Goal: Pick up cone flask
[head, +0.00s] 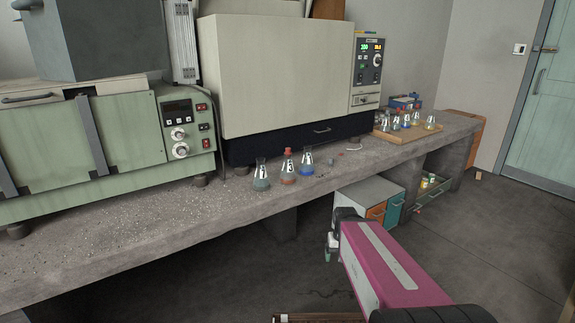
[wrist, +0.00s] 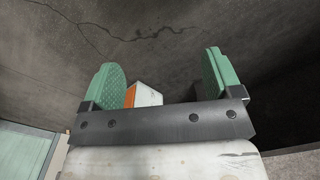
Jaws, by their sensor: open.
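Three cone flasks stand upright in a row on the concrete bench (head: 120,240), near its front edge. The left flask (head: 261,176) holds grey-green contents, the middle flask (head: 288,168) has reddish contents and a red top, and the right flask (head: 307,164) holds blue contents. More flasks (head: 408,120) stand on a wooden tray farther right. My gripper (head: 330,242) is in front of and below the bench edge, to the right of the three flasks and apart from them. In the wrist view my gripper (wrist: 165,75) has its green pads wide apart with nothing between them; no flask shows there.
A green heating unit (head: 130,140) and a large beige oven (head: 285,75) stand behind the flasks. A white cabinet (head: 368,192) with orange and teal drawers sits under the bench. Open floor (head: 500,230) lies to the right.

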